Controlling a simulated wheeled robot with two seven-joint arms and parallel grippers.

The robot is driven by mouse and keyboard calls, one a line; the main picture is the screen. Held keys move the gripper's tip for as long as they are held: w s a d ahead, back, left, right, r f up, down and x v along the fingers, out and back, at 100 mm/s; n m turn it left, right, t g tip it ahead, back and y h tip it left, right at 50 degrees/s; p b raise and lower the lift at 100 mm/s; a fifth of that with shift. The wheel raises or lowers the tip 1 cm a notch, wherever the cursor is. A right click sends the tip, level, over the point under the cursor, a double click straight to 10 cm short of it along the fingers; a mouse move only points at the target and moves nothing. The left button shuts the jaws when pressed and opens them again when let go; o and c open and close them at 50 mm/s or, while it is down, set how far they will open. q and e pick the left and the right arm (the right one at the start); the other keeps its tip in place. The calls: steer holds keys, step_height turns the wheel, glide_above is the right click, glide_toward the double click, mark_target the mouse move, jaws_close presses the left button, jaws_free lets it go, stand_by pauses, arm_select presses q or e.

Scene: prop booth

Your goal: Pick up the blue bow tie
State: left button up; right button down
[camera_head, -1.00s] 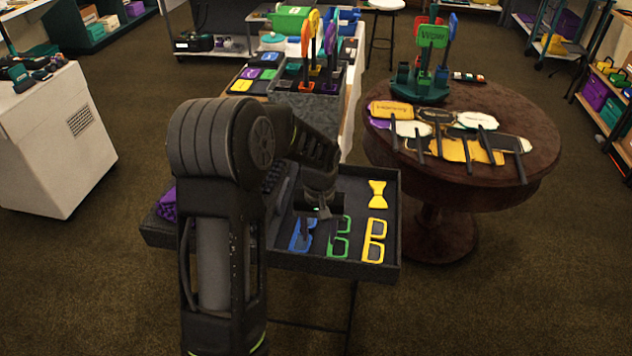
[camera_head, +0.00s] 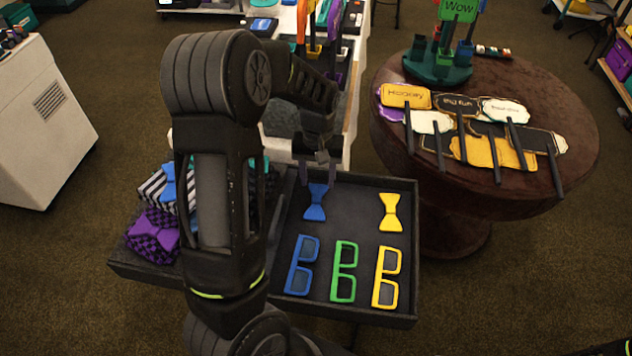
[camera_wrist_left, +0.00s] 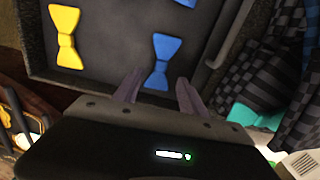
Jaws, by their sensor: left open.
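The blue bow tie (camera_head: 316,202) lies flat in the back left part of the dark tray (camera_head: 352,318). It also shows in the left wrist view (camera_wrist_left: 162,60), just ahead of the fingertips. My left gripper (camera_head: 318,174) is open and empty, at the back edge of the tray just behind the bow tie in the head view. In the left wrist view its two fingers (camera_wrist_left: 160,88) stand apart, with the lower end of the bow tie between and beyond their tips. Whether they touch it I cannot tell. My right gripper is out of view.
A yellow bow tie (camera_head: 390,212) lies to the right in the tray. Blue (camera_head: 301,266), green (camera_head: 344,272) and yellow (camera_head: 385,278) glasses lie in front. Patterned boxes, one with a purple bow (camera_head: 153,232), stand left. A round table (camera_head: 530,188) with signs stands behind right.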

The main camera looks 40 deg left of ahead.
mark_target(317, 198)
arm_select(q)
steer(key=shift+r, duration=0.1)
steer(key=shift+f, duration=1.35)
steer(key=shift+a+f+p, duration=0.15)
steer(key=shift+f+p, duration=0.3)
steer(key=shift+f, duration=2.15)
steer(key=shift+c, duration=0.2)
jaws_close()
